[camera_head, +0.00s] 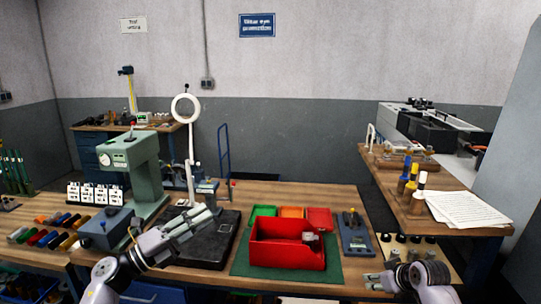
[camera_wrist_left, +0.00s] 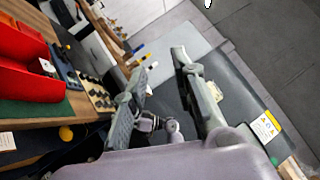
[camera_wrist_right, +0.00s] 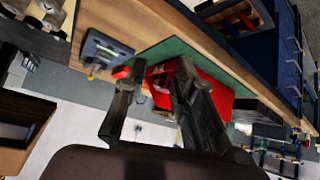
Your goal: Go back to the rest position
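My left gripper (camera_head: 205,220) is raised over the dark flat plate (camera_head: 217,249) at the front of the bench. In the left wrist view its two fingers (camera_wrist_left: 160,66) stand apart with nothing between them. My right gripper (camera_head: 378,280) is low at the bench's front edge, right of the red bin (camera_head: 288,256). In the right wrist view its two fingers (camera_wrist_right: 155,78) are apart, with the red bin visible beyond them and nothing held.
The red bin stands on a green mat (camera_head: 240,262), with smaller green, orange and red trays behind it. A green press (camera_head: 135,160) and a ring lamp (camera_head: 187,108) stand left. A side bench (camera_head: 440,215) with papers (camera_head: 468,209) is at right. Floor shows between benches.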

